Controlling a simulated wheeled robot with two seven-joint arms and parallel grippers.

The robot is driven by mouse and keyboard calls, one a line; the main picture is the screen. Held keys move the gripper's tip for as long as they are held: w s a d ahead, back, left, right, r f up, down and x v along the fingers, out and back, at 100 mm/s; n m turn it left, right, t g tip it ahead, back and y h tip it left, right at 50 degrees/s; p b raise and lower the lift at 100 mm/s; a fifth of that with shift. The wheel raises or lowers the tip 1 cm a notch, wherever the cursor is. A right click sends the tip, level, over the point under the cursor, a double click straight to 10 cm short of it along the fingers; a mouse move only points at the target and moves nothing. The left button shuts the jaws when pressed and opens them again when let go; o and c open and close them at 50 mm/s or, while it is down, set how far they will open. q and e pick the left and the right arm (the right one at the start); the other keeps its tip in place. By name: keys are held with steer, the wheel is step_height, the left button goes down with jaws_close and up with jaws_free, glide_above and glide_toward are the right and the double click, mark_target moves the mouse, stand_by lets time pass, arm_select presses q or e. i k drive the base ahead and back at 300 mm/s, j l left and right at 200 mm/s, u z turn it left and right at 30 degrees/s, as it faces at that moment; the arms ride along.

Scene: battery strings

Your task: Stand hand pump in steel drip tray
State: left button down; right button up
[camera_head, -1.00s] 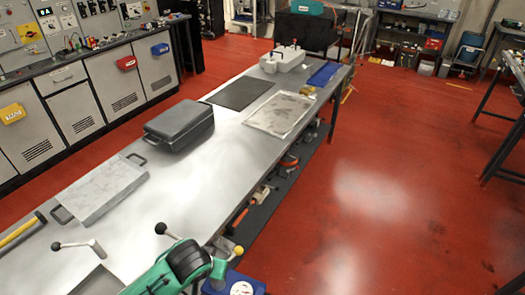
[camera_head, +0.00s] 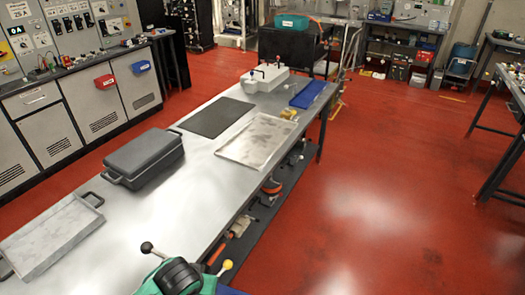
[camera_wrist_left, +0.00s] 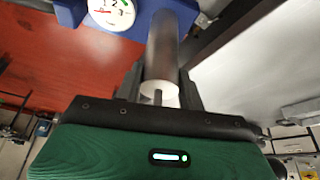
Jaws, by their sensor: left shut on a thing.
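The hand pump has a blue body with a white dial (camera_wrist_left: 112,8) and a grey cylinder (camera_wrist_left: 168,45) with a white end. In the left wrist view my left gripper (camera_wrist_left: 160,80) is shut around the cylinder. In the head view my green and black wrist (camera_head: 180,280) is at the bottom edge and hides most of the pump. A yellow ball knob (camera_head: 227,265) and a sliver of blue body show beside it. The steel drip tray (camera_head: 258,140) is a shallow, stained metal tray lying empty on the bench, farther ahead. My right gripper is not in view.
On the bench are a dark lidded case (camera_head: 145,158), a grey handled tray (camera_head: 50,235), a black mat (camera_head: 216,116), a white box with knobs (camera_head: 265,78) and a blue tray (camera_head: 308,94). Red floor (camera_head: 380,200) lies free to the right.

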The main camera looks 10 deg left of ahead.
mark_target(257, 140)
steer(key=i+l+u, duration=0.1)
steer(key=i+l, duration=0.55)
steer(key=i, duration=0.2)
steer(key=i+l+u, duration=0.15)
steer(key=i+l, duration=0.55)
steer(key=i, duration=0.15)
